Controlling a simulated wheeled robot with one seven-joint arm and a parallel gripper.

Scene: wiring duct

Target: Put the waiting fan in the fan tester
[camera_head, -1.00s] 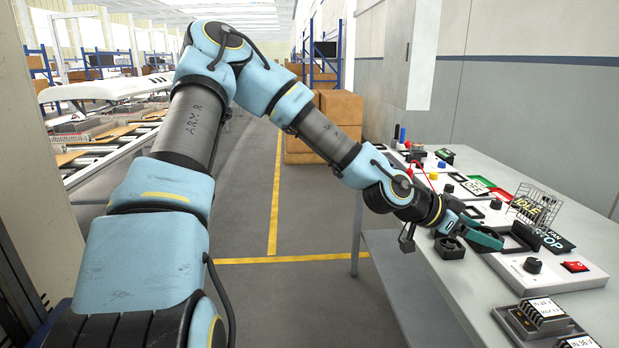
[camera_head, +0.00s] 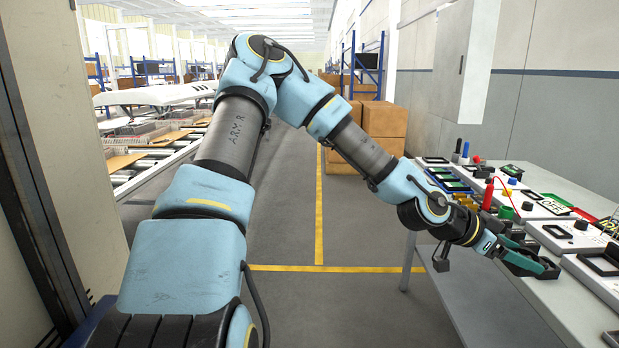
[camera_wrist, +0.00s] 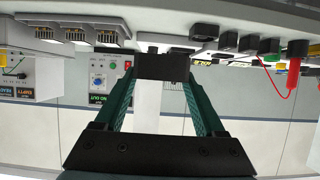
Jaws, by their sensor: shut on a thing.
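My gripper (camera_head: 530,262) is at the near edge of the workbench in the head view, its teal fingers shut on a small dark thing, which I take to be the fan. In the wrist view the black fan (camera_wrist: 162,66) sits between the fingertips and is seen edge-on. In the head view, the white panel with a square black frame (camera_head: 598,264) just right of the gripper appears to be the fan tester. It is cut off by the picture edge. A gap shows between gripper and panel.
The grey workbench (camera_head: 545,292) carries a row of white panels, a black knob (camera_head: 581,224), an "OFF" sign (camera_head: 553,207) and a red post (camera_head: 488,196). Cardboard boxes (camera_head: 384,128) stand beyond. The aisle floor left of the bench is clear.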

